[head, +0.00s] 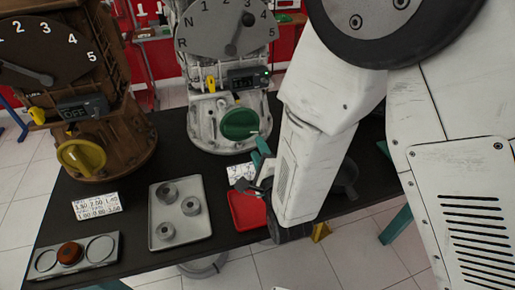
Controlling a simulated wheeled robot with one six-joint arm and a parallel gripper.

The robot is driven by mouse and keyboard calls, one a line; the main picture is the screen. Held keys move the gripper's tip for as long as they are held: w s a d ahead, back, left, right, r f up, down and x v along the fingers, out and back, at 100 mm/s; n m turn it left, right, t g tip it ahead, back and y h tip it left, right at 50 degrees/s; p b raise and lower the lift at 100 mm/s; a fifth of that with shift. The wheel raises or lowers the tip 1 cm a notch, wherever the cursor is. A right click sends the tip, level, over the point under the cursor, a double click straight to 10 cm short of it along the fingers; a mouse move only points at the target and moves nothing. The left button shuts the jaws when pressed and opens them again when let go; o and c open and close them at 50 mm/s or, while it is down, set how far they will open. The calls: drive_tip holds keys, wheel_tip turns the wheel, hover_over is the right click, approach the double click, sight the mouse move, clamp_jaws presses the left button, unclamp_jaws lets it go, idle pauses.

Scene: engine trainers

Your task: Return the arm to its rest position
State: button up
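My white arm fills the right half of the head view and reaches down over the dark table (110,225). My gripper (262,158) shows only in part, as teal and dark pieces at the left side of the arm's lower link. It is over the table, in front of the grey engine trainer (225,90) and close to its green knob (240,123). The link hides the rest of it. I cannot tell whether its fingers are open or shut, and I see nothing held in it.
A brown engine trainer (105,105) with a yellow knob stands at the left. A grey tray (180,238) holds 3 round metal parts. A red tray (247,212) lies partly behind my arm. A holder (97,250) with an orange-brown disc sits at the front left.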

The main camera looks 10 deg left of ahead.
idle(0.3)
drive_tip(key=w+d+r+n+g+h, duration=0.2)
drive_tip(key=d+r+n+g+h, duration=0.15)
drive_tip(key=d+r, duration=0.45)
drive_tip(key=w+d+r+n+g+h, duration=0.15)
drive_tip(key=d+r+n+g, duration=0.25)
drive_tip(key=d, duration=0.9)
drive_tip(key=s+d+r+n+g+h, duration=0.2)
drive_tip(key=s+d+r+n+g, duration=0.1)
drive_tip(key=s+d, duration=0.6)
drive_tip(key=s+d+r+n+g+h, duration=0.2)
drive_tip(key=s+d, duration=0.7)
drive_tip(key=s, duration=0.6)
wheel_tip(320, 180, up, 2)
drive_tip(key=shift+n+g, duration=0.85)
drive_tip(key=shift+n, duration=0.2)
